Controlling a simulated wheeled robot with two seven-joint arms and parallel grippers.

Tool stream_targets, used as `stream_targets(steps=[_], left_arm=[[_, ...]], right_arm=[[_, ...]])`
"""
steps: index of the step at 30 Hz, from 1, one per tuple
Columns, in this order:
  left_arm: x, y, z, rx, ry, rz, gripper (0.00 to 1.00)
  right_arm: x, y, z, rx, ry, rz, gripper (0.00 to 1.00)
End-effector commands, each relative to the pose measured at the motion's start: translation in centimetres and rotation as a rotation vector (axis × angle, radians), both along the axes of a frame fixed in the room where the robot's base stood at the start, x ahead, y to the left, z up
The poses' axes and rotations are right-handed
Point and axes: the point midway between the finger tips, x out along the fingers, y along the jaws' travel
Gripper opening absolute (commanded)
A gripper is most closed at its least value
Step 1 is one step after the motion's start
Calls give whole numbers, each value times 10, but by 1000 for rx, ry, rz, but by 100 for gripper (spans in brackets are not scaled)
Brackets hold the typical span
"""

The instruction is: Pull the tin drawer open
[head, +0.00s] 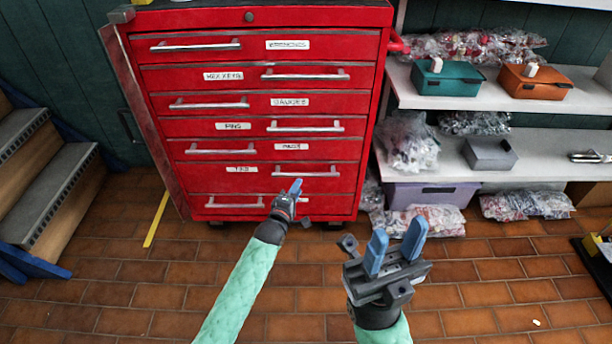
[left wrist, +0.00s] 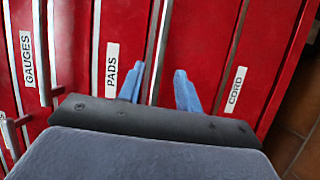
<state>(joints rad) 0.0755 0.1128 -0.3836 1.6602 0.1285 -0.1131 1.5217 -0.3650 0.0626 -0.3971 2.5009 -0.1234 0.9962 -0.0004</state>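The tin drawer (head: 260,182) is low on the red tool chest and looks shut. Its small label (head: 241,169) is on the left and its grey bar handle (head: 305,174) on the right. My left gripper (head: 294,188) is at this handle, fingers overlapping its lower edge. In the left wrist view the blue fingers (left wrist: 160,88) are apart, with the handle bar (left wrist: 160,45) running between them. I cannot tell whether they touch it. My right gripper (head: 396,248) is open and empty, in front of the chest's lower right, above the floor.
The pads drawer (left wrist: 118,30) is above and the cord drawer (left wrist: 250,60) below; all drawers look shut. A shelf (head: 490,92) with boxes and bags stands right of the chest. Wooden steps (head: 50,190) stand at left.

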Motion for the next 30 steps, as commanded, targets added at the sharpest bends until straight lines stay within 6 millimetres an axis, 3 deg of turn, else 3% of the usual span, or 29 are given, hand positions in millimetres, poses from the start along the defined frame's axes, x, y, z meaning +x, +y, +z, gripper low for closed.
stream_targets(steps=[7, 21, 30], left_arm=[[6, -3, -1, -53, 23, 0, 35], [61, -25, -1, -49, 23, 0, 35], [72, -30, -1, -48, 24, 0, 35]], right_arm=[[1, 0, -1, 2, 2, 3, 36], [2, 3, -7, 16, -3, 28, 36], [2, 4, -6, 19, -6, 34, 36]])
